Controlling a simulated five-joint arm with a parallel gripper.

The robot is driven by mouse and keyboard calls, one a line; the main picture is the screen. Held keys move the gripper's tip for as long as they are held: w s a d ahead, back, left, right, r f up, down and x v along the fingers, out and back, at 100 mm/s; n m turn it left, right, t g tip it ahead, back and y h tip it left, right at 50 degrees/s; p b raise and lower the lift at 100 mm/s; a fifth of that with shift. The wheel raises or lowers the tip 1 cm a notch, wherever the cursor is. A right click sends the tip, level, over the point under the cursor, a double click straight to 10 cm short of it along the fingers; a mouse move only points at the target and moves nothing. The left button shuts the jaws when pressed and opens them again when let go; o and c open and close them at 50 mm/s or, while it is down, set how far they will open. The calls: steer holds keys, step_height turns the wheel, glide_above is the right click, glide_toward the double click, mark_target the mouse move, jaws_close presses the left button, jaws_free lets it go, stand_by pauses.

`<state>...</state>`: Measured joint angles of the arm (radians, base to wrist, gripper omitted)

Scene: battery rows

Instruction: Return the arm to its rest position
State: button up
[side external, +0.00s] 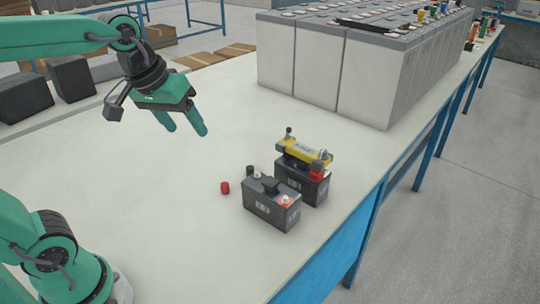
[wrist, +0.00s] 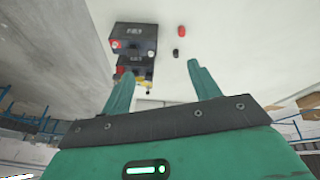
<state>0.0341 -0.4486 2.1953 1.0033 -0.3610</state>
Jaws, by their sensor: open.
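My gripper (side external: 187,123) is open and empty, raised above the white table to the left of the batteries. Its two green fingers also show apart in the wrist view (wrist: 162,88). A dark battery (side external: 270,208) stands near the table's right edge. Another dark battery (side external: 302,183) stands right behind it, with a yellow device (side external: 303,152) on top. A red cap (side external: 224,188) lies on the table left of the front battery; it also shows in the wrist view (wrist: 182,30). A small black cap (side external: 250,171) is beside the front battery.
A row of large grey batteries (side external: 363,78) stands at the back right, with small coloured items on top. The blue-edged table (side external: 160,220) is clear between my base and the batteries. Dark boxes (side external: 24,97) and cardboard sit at the back left.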

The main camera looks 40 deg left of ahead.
steer(key=s+a+f+m+t, duration=0.1)
steer(key=s+f+m, duration=0.2)
steer(key=s, duration=0.4)
steer(key=shift+f+m, duration=0.4)
steer(key=shift+f, duration=0.25)
